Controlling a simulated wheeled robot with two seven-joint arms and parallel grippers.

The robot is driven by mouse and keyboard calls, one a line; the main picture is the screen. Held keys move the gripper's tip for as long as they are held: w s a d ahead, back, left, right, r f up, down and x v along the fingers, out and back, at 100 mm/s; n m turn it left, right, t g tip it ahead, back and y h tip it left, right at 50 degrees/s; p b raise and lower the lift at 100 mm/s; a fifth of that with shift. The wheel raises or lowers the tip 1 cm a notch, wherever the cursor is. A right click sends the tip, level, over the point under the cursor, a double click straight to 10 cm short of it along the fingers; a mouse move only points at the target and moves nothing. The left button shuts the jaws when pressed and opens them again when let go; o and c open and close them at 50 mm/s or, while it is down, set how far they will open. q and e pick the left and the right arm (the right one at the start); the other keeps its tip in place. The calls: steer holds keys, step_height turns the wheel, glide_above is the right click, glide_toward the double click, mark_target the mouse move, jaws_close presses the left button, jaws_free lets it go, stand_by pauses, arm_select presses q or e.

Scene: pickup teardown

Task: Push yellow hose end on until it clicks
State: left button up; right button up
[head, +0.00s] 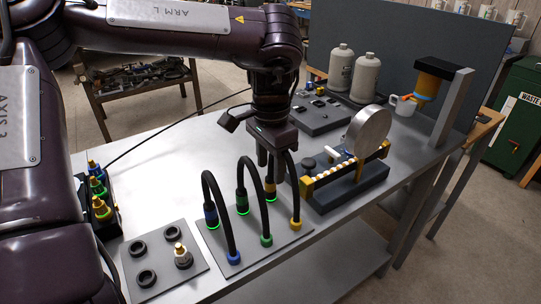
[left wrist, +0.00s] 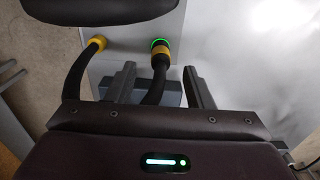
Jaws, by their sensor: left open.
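The yellow hose end (head: 270,189) stands upright at the back right of the grey hose plate (head: 285,244), with a lit green ring at its base. Its black hose arches to a yellow fitting (head: 296,224) at the plate's front. My left gripper (head: 271,170) is open, pointing down just above and around this hose end. In the left wrist view, the yellow hose end (left wrist: 160,62) and green ring (left wrist: 160,44) show beyond the fingers (left wrist: 160,85), and the black hose runs between them. Whether the fingers touch it, I cannot tell. My right gripper is not in view.
Blue (head: 210,215) and green (head: 242,202) hose ends stand to the left, also with lit green rings. A plate (head: 165,267) with several round sockets is at front left. A fixture with a metal disc (head: 368,130) is close on the right.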

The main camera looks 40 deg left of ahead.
mark_target(271, 177)
arm_select(q)
steer(key=shift+f, duration=2.6)
jaws_close()
